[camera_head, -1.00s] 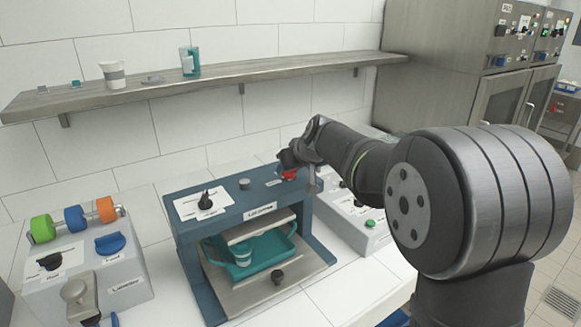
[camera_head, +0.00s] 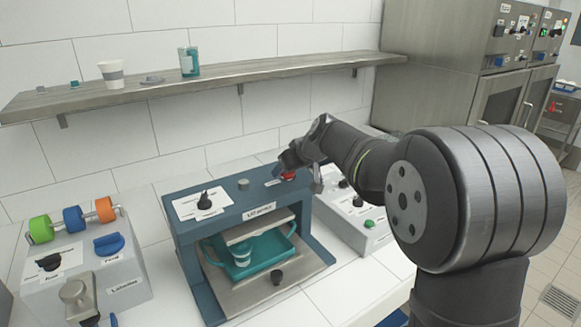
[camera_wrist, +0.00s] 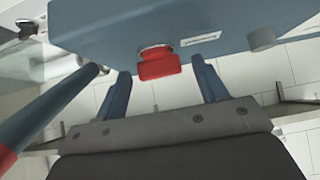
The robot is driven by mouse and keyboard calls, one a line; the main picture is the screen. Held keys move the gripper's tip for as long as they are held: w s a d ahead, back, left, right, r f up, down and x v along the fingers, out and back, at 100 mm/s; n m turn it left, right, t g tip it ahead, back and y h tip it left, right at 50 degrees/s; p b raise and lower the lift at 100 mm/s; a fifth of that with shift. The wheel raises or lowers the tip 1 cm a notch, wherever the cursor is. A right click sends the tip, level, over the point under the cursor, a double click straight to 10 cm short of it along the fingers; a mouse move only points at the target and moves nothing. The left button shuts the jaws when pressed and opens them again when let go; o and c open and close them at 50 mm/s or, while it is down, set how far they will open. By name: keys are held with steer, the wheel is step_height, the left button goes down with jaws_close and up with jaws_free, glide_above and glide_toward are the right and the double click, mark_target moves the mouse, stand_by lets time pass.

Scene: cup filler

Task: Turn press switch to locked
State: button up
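The blue press (camera_head: 180,238) stands on the white bench, with a lettered front label. On its top left, a black rotary switch (camera_head: 204,201) sits on a white plate whose lettering is too small to read. A red button (camera_head: 289,175) is at the top right. My gripper (camera_wrist: 160,68) is open and empty. In the wrist view its two blue fingers stand apart, with the red button (camera_wrist: 158,66) showing between them; contact cannot be told. In the head view my gripper is at the press's right end, away from the black switch.
A teal tray (camera_head: 275,247) with a small cup (camera_head: 242,255) sits inside the press. A grey box (camera_head: 130,280) with coloured rollers stands left. Another control box (camera_head: 345,235) stands right. A shelf (camera_head: 220,80) with cups runs along the wall.

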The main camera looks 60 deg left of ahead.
steer(key=shift+r, duration=0.1)
steer(key=v, duration=1.7)
steer(key=shift+d, duration=0.1)
steer(key=x, duration=1.7)
